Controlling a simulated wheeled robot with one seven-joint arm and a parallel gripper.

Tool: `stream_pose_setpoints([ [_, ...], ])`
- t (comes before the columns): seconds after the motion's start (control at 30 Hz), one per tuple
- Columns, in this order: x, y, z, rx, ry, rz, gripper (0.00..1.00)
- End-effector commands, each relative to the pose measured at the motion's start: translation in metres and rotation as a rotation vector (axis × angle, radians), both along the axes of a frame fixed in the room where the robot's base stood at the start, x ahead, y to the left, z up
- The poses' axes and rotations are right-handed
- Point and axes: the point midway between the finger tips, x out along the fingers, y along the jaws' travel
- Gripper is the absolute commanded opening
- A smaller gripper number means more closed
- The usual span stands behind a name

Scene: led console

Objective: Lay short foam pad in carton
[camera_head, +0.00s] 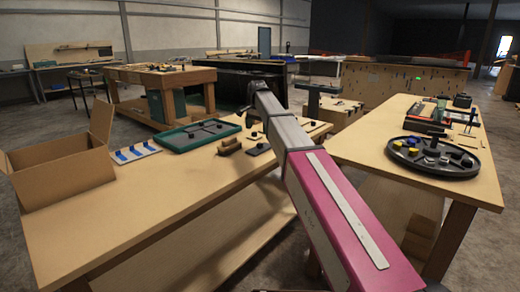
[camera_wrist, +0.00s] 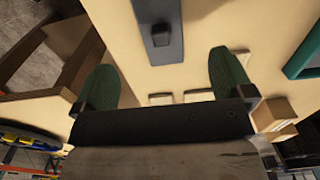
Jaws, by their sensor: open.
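The open cardboard carton (camera_head: 62,178) stands at the left end of the near table in the head view, its flaps raised. A flat dark grey pad with a small raised block on it (camera_wrist: 158,15) lies on the tabletop at the top of the wrist view. A small dark pad with a knob (camera_head: 257,149) lies beside wooden blocks in the head view. I cannot tell which is the short foam pad. My gripper (camera_wrist: 162,84) is open, its two green fingers apart with bare tabletop between them. The arm largely hides it in the head view.
A green tray (camera_head: 200,134) and a white strip with blue pieces (camera_head: 135,152) lie between the carton and the wooden blocks (camera_head: 229,146). A round black tray (camera_head: 434,158) is on the right table. The near table's front is clear.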

Motion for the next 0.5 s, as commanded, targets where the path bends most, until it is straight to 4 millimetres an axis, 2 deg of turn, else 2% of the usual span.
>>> stream_pose_setpoints([
  [0.2,0.0,-0.001,-0.033,0.0,0.001,0.0,0.99],
  [0.5,0.002,-0.003,-0.055,0.0,0.0,0.0,0.99],
])
